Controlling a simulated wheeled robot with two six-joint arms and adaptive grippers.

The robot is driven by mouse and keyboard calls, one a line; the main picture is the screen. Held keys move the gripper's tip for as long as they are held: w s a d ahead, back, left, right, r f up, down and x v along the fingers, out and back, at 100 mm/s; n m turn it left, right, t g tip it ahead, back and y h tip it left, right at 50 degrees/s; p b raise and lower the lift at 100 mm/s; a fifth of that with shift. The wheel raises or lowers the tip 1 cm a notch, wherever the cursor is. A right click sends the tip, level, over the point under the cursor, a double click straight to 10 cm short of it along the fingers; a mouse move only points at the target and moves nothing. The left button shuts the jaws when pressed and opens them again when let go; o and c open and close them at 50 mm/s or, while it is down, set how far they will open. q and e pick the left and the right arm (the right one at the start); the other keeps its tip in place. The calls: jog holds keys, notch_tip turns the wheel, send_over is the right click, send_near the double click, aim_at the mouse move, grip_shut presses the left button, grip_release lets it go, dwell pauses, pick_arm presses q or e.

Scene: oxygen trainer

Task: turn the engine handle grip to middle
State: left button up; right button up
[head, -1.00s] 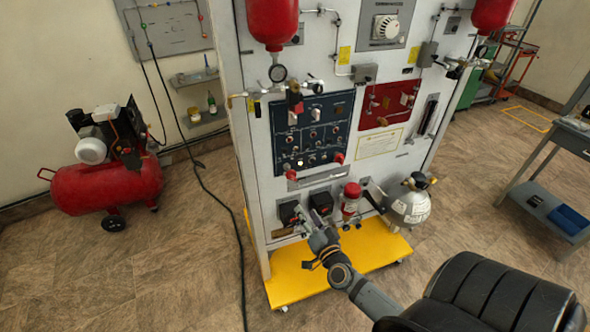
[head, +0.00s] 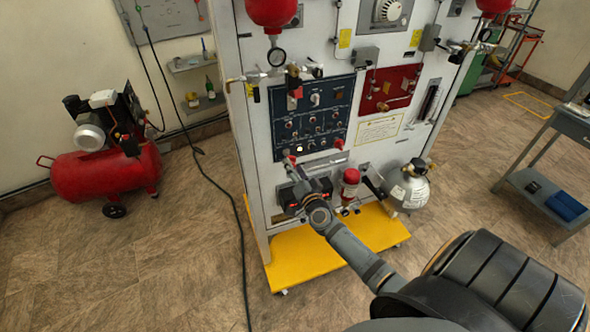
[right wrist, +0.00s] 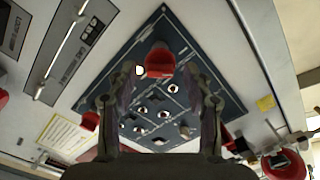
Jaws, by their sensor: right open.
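A red grip (head: 290,160) sits at the lower left corner of the blue panel (head: 313,118), and a second red grip (head: 339,143) is at its lower right. I cannot read which is labelled engine. My right gripper (head: 301,178) is just below the left red grip in the head view. In the right wrist view the open fingers (right wrist: 160,78) point at the panel, with that red grip (right wrist: 159,62) between and beyond their tips. The fingers do not visibly touch it. The other red grip (right wrist: 90,121) is outside the left finger. My left gripper is not in view.
A red fire-extinguisher-like bottle (head: 350,186) and a silver tank (head: 409,187) stand right of my arm on the yellow base (head: 310,258). A red compressor (head: 105,175) is at far left.

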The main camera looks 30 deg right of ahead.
grip_shut()
dwell(0.3)
jog(key=shift+m, duration=4.3)
grip_release()
